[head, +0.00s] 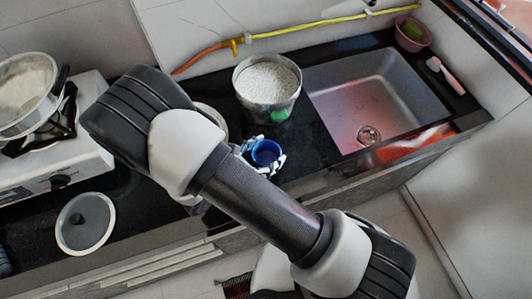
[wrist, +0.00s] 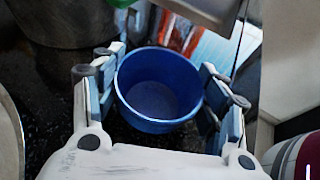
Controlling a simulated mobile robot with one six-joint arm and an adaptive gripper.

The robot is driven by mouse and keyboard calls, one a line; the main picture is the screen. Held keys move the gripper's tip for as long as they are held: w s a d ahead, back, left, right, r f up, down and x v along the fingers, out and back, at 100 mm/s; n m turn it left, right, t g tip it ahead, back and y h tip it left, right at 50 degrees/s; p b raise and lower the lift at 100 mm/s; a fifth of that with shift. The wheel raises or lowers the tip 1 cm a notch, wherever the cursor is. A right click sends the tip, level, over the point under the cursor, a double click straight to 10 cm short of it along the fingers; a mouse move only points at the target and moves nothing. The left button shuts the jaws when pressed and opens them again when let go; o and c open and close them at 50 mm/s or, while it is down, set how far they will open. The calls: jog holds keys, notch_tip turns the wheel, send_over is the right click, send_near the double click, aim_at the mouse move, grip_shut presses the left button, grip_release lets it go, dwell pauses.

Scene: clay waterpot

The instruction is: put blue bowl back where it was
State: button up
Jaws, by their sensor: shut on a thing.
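The blue bowl (head: 266,152) is small and round, upright with its open top facing up, and looks empty. In the head view it is over the dark counter, left of the sink and in front of the metal pot. My gripper (wrist: 162,90) has a finger on each side of the bowl and is shut on it. The bowl's inside and rim show clearly in the wrist view (wrist: 158,92). Its underside is hidden, so I cannot tell whether it touches the counter.
A metal pot of white grains (head: 268,82) stands behind the bowl. The sink (head: 335,92) is to the right. A round pale dish (head: 85,222) lies at the left, near the white stove (head: 60,160). A green thing (head: 281,114) is at the pot.

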jog(key=shift+f, duration=0.15)
jog(key=o, duration=1.1)
jog(key=shift+o, duration=0.2)
